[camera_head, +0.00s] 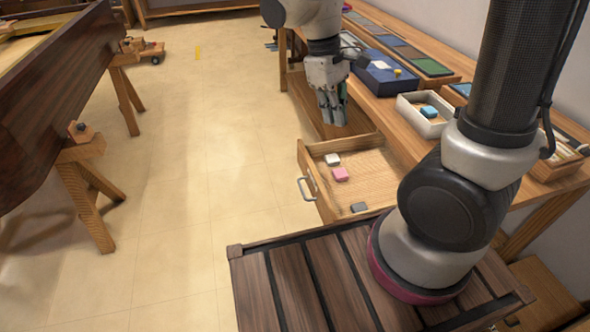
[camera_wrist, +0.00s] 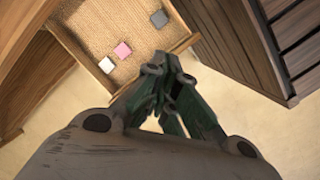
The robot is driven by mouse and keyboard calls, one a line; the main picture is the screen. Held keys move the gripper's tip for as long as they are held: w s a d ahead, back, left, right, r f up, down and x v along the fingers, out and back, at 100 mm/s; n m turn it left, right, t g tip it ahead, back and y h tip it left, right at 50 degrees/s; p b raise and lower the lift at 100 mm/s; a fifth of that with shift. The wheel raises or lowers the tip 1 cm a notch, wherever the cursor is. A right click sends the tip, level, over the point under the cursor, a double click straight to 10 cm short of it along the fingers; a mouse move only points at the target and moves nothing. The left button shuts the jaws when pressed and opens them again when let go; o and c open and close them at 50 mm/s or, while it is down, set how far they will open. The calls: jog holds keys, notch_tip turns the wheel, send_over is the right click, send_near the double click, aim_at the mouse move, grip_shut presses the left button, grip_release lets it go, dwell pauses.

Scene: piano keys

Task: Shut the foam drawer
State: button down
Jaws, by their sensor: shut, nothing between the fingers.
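An open wooden drawer (camera_head: 318,206) sticks out from the workbench, with a metal handle (camera_head: 305,188) on its front. In it lie a white block (camera_head: 332,159), a pink block (camera_head: 340,174) and a grey block (camera_head: 359,207). The wrist view shows the drawer (camera_wrist: 88,52) with the same blocks at its upper left. My gripper (camera_head: 334,118) is shut and empty. In the head view it appears just beyond the drawer's far side. In the wrist view its fingertips (camera_wrist: 176,75) appear near the drawer's edge; I cannot tell whether they touch it.
Another wooden drawer or compartment (camera_head: 297,86) stands open behind my gripper. The bench top (camera_head: 395,112) holds a white tray (camera_head: 425,118) with a blue block, and a dark blue box (camera_head: 380,75). A piano case on trestles (camera_head: 85,190) stands at left. The floor (camera_head: 190,180) between is clear.

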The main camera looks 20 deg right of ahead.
jog(key=w+a+f+n+t+h, duration=0.1)
jog(key=w+a+f+n, duration=0.55)
jog(key=f, duration=0.25)
jog(key=w+a+f+n+t+h, duration=0.1)
jog(key=w+a+f+n, duration=0.4)
jog(key=a+f, duration=0.25)
jog(key=d+f, duration=0.8)
jog(key=f, duration=0.1)
jog(key=shift+s+f, duration=0.25)
jog(key=shift+f, duration=0.1)
jog(key=shift+m, duration=0.25)
